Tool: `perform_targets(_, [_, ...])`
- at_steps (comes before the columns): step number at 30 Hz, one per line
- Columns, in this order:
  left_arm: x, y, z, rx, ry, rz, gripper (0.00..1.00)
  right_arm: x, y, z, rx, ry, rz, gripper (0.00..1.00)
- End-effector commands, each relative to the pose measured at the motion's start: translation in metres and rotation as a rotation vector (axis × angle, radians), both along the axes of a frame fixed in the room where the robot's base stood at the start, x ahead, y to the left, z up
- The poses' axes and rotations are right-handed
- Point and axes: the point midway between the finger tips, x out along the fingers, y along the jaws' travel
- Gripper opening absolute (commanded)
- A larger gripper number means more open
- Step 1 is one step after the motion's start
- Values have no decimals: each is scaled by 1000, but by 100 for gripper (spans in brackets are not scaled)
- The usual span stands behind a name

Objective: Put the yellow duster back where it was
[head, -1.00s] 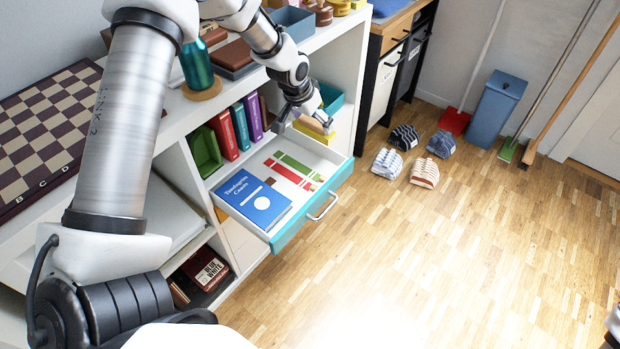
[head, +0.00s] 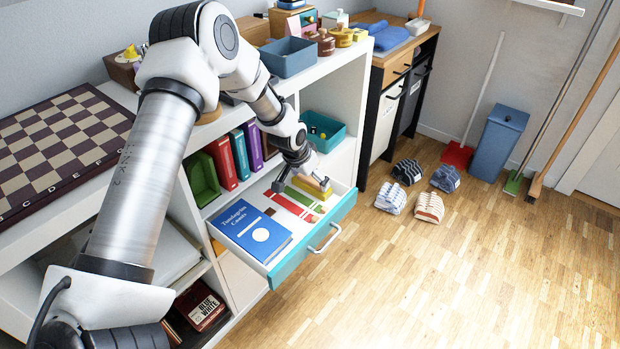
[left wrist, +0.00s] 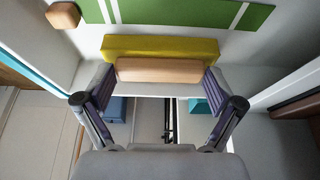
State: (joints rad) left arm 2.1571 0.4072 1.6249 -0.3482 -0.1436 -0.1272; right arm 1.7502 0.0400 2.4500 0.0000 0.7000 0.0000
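The yellow duster (head: 313,187) has a yellow pad and a light wooden back. In the head view it is at the far end of the open drawer (head: 285,264), beyond the red and green strips. In the left wrist view the duster's yellow pad (left wrist: 160,47) and wooden back show between my fingers. My left gripper (head: 297,183) is shut on the wooden back, with one finger at each end (left wrist: 160,85). I cannot tell whether the pad touches the drawer floor. My right gripper is not in view.
A blue book (head: 250,232) fills the drawer's near end. Red and green strips (head: 300,202) lie between it and the duster. A teal bin (head: 322,130) is on the shelf beyond the drawer. Striped slippers or caps (head: 430,207) lie on the floor, which is otherwise largely clear.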

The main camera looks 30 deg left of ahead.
Motion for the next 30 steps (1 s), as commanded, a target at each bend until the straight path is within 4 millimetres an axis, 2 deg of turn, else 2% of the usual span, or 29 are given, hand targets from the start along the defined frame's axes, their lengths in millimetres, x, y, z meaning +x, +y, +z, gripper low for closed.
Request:
perform_targets(10, [0, 0, 0, 0, 0, 0, 100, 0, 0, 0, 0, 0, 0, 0])
perform_targets(13, [-1, 0, 8, 0, 0, 1, 100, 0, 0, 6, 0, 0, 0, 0])
perform_targets(18, [-12, 1, 43, -1, -1, -1, 100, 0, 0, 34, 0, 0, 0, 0])
perform_targets(22, [-24, 2, 70, -2, -3, -1, 100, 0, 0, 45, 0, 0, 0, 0])
perform_targets(27, [-39, 3, 100, -2, -3, 1, 100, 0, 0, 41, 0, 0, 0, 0])
perform_targets(30, [-44, 3, 110, -2, -1, 1, 100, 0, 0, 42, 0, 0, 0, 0])
